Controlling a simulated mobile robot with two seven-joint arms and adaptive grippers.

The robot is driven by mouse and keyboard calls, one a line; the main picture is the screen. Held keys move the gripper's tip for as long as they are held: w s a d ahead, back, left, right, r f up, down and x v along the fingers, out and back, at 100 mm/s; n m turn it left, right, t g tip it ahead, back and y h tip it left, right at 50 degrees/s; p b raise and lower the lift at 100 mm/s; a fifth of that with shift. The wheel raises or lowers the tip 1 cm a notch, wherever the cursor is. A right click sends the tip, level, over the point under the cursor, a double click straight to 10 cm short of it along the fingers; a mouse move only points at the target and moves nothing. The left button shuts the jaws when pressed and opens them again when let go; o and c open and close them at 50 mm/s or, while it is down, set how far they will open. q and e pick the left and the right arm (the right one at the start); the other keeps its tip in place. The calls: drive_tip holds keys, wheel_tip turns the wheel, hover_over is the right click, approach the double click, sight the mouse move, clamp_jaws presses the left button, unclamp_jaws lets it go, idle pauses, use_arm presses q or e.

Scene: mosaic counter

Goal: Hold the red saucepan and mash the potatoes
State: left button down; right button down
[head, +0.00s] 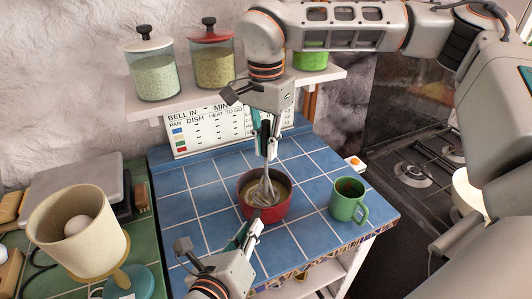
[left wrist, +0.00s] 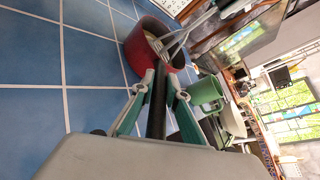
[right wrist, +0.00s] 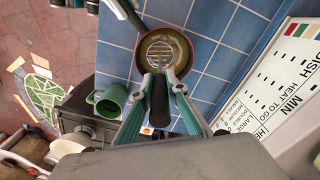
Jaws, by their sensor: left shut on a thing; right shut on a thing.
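The red saucepan (head: 272,209) stands on the blue tiled counter (head: 190,211) with pale mash inside. It also shows in the left wrist view (left wrist: 138,50) and the right wrist view (right wrist: 202,48). My left gripper (head: 250,228) is shut on the saucepan's dark handle (left wrist: 157,105), at the pan's front side. My right gripper (head: 269,130) is above the pan, shut on the upright dark handle of the masher (right wrist: 160,100). The masher's metal head (head: 265,192) is down inside the pan. Whether it touches the bottom is hidden.
A green mug (head: 347,203) stands right of the pan, near the counter's edge. A shelf (head: 140,104) with jars is behind, above a sign board (head: 205,127). A beige pot (head: 80,222) stands at left. Blue tiles left of the pan are clear.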

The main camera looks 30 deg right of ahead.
drive_tip(key=shift+r, duration=0.6)
drive_tip(key=shift+w, duration=0.1)
drive_tip(key=shift+w+d, duration=0.25)
drive_tip(key=shift+w, duration=0.25)
drive_tip(key=shift+w+d, duration=0.2)
drive_tip(key=shift+w, duration=0.25)
drive_tip(key=shift+f, duration=0.1)
